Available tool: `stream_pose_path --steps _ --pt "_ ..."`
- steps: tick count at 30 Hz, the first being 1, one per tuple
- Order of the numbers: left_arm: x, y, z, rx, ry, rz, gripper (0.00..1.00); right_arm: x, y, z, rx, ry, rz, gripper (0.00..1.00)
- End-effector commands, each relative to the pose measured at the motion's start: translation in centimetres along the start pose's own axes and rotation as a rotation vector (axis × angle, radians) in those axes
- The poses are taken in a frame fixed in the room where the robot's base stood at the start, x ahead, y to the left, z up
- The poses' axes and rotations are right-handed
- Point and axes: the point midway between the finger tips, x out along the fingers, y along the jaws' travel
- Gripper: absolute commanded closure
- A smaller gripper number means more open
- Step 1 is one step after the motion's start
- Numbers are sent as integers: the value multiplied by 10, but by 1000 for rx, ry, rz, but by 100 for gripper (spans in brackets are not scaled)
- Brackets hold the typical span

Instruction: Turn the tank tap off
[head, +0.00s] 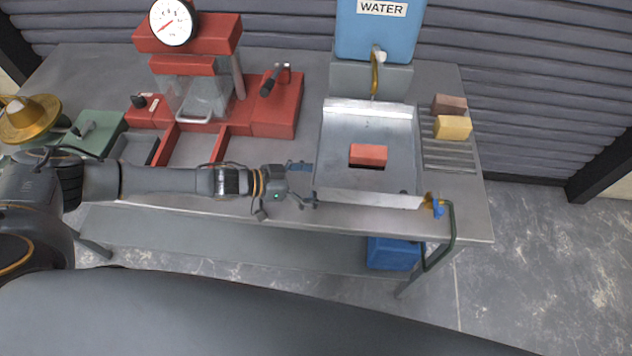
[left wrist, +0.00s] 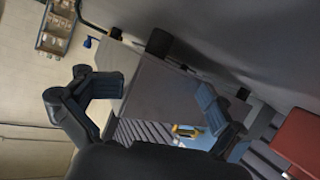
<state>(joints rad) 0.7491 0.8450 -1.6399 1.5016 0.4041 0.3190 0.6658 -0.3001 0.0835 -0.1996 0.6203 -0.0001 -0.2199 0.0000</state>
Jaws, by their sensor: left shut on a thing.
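The blue water tank (head: 378,32) stands on a grey block at the back of the table. Its tap has a light knob (head: 381,57) and a brass spout (head: 375,80) pointing down over the metal basin (head: 338,160). My left gripper (head: 306,184) is at the basin's front left corner, well apart from the tank tap. Its fingers stand wide around something that I cannot make out. In the left wrist view both fingers of the gripper (left wrist: 158,108) show, with a grey panel behind the gap. My right gripper is not in view.
A red brick (head: 368,155) lies in the basin. A yellow block (head: 453,127) and a brown block (head: 449,104) rest on the right rack. A blue-handled valve (head: 438,208) with a hose is at the front right. A red press (head: 273,105) stands left of the basin.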

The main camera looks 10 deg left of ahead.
Motion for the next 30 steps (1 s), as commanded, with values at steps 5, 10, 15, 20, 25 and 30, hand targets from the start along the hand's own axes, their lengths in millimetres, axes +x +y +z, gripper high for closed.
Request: stream_pose_path --steps 5,10,15,20,25,30 --pt "-8 -28 4 -6 -21 -61 45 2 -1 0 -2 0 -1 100" --pt "-22 -22 2 -3 -18 -57 45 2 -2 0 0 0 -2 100" --pt "-48 -11 0 5 -11 -45 51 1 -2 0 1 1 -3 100" --pt "-70 0 -3 13 -2 -33 100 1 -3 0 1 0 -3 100" --pt "-84 12 -4 18 5 -16 100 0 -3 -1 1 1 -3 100" --pt "-88 16 -5 19 8 -9 100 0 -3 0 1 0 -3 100"
